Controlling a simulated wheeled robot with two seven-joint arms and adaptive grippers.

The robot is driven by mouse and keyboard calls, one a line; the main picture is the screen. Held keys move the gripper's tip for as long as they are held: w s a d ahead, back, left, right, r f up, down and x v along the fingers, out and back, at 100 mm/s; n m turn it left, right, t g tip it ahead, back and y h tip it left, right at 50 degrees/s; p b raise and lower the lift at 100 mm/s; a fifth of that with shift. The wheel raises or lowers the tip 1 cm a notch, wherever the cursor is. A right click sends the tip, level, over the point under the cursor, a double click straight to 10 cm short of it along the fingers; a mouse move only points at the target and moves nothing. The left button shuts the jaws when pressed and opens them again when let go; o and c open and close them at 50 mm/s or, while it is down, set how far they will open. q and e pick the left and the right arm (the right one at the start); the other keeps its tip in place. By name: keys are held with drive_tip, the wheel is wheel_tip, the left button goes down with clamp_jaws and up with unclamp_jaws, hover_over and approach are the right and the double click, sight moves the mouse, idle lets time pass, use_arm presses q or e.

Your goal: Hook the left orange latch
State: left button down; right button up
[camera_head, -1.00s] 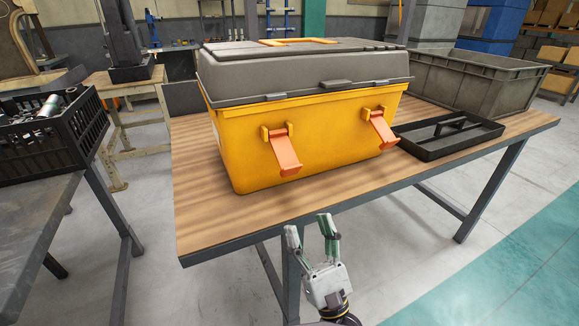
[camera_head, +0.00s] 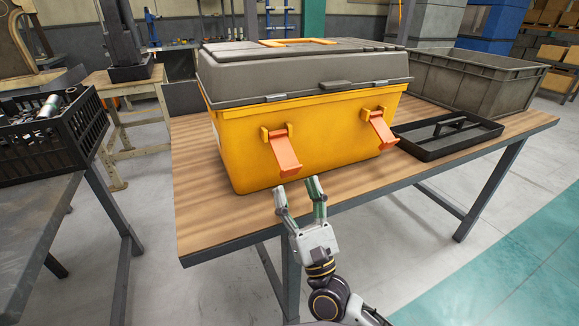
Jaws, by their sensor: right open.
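A yellow toolbox (camera_head: 330,150) with a grey lid (camera_head: 300,72) sits on the wooden table, its lid down. The left orange latch (camera_head: 283,152) hangs from its bracket on the front face, its lower end tilted outward, away from the lid's catch. The right orange latch (camera_head: 381,130) hangs the same way. My right gripper (camera_head: 295,183) is open and empty, fingers pointing up toward the toolbox. It appears just below the left latch, near the table's front edge, apart from the latch. My left gripper is not in view.
A black tray (camera_head: 447,137) lies right of the toolbox, and a grey crate (camera_head: 475,82) stands behind it. The wooden table (camera_head: 215,222) is bare in front of the toolbox. A black basket (camera_head: 55,135) with metal parts stands on another table at left.

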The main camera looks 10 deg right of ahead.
sight(292, 173)
drive_tip(key=x, duration=0.4)
drive_tip(key=shift+w+r, duration=0.1)
drive_tip(key=shift+r, duration=0.05)
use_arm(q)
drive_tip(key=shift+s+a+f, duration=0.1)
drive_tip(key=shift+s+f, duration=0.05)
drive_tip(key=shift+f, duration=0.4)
use_arm(e)
drive_tip(key=shift+w+a+r, duration=0.15)
drive_tip(key=shift+w+r, duration=0.25)
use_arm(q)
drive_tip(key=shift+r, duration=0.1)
use_arm(e)
clamp_jaws()
use_arm(q)
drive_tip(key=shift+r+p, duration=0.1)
drive_tip(key=shift+p, duration=0.25)
use_arm(e)
drive_tip(key=shift+r, duration=0.1)
